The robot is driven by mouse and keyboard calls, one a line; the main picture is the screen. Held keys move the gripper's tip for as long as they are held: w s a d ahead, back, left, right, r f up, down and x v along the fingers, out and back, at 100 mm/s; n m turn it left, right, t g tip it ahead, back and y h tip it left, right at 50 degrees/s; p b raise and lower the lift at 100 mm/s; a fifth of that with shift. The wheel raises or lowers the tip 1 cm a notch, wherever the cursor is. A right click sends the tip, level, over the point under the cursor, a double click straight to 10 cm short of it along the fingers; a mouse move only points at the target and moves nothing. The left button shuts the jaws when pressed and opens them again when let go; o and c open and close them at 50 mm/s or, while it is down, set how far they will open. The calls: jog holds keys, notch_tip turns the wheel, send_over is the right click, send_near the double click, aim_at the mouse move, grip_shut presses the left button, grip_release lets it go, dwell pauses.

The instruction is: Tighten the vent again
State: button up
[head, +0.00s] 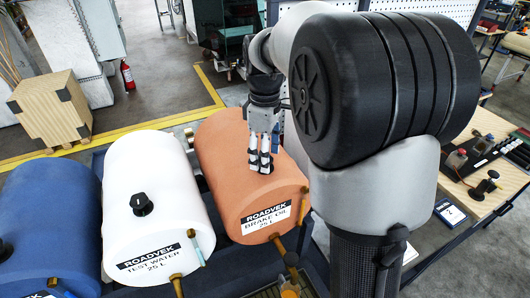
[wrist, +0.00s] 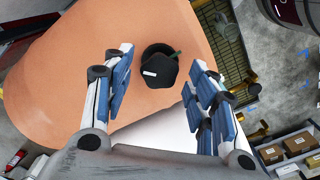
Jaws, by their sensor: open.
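The orange drum (head: 228,150) is labelled brake oil. Its black vent cap (wrist: 160,70) shows in the wrist view, with a white mark on it and a small green tip at its edge. A dark round collar lies partly behind the cap. My gripper (head: 260,160) points down over the top of the orange drum and hides the vent in the head view. In the wrist view its blue-padded fingers are open, one on each side of the cap, with a gap to it on both sides in the picture.
The white test water drum (head: 150,190) with a black knob (head: 141,204) stands left of the orange one, and a blue drum (head: 50,220) further left. Brass taps stick out at the drum fronts. A workbench with tools (head: 485,165) is at the right.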

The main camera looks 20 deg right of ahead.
jog(key=shift+c, duration=0.2)
jog(key=c, duration=1)
